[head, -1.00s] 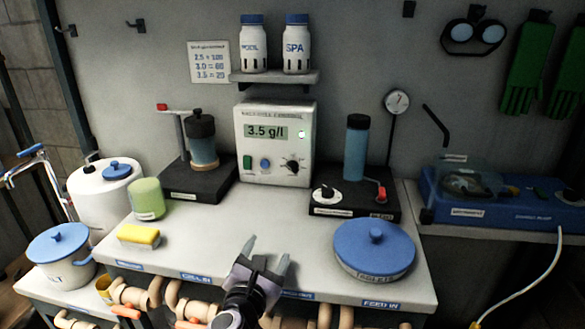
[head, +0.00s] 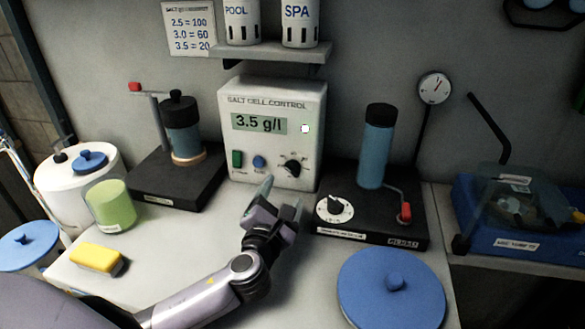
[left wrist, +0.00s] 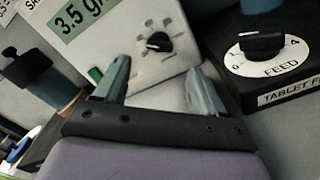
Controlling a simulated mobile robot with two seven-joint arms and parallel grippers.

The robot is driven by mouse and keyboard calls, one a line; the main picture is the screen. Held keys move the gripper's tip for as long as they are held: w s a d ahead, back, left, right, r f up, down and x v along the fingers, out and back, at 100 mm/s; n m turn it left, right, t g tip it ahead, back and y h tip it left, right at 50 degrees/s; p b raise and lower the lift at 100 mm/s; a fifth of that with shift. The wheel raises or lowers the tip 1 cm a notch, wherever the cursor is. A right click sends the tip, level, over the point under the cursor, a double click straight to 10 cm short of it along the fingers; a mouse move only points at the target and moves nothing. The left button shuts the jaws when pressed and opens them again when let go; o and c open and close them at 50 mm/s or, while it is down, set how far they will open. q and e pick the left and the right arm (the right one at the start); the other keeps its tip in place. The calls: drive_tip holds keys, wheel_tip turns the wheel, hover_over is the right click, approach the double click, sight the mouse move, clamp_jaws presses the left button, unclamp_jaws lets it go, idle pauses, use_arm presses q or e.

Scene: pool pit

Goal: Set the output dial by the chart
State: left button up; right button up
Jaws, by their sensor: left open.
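The salt cell control box (head: 272,135) stands at the back of the bench and its display reads 3.5 g/l. Its black output dial (head: 292,168) is at the lower right of its face, beside a blue button and a green switch. The dial also shows in the left wrist view (left wrist: 158,42), above and between my fingertips. The chart (head: 189,28) on the wall reads 2.5 = 100, 3.0 = 60, 3.5 = 20. My left gripper (head: 280,198) is open and empty, in front of and below the dial, apart from it. My right gripper is out of view.
A feeder base with a white FEED dial (head: 334,208), blue cylinder and red-handled lever stands right of the box. A black stand with a blue jar (head: 183,130) is at left.

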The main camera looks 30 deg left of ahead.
sight(291, 172)
use_arm(q)
drive_tip(key=shift+x, duration=3.45)
drive_tip(key=c, duration=1.1)
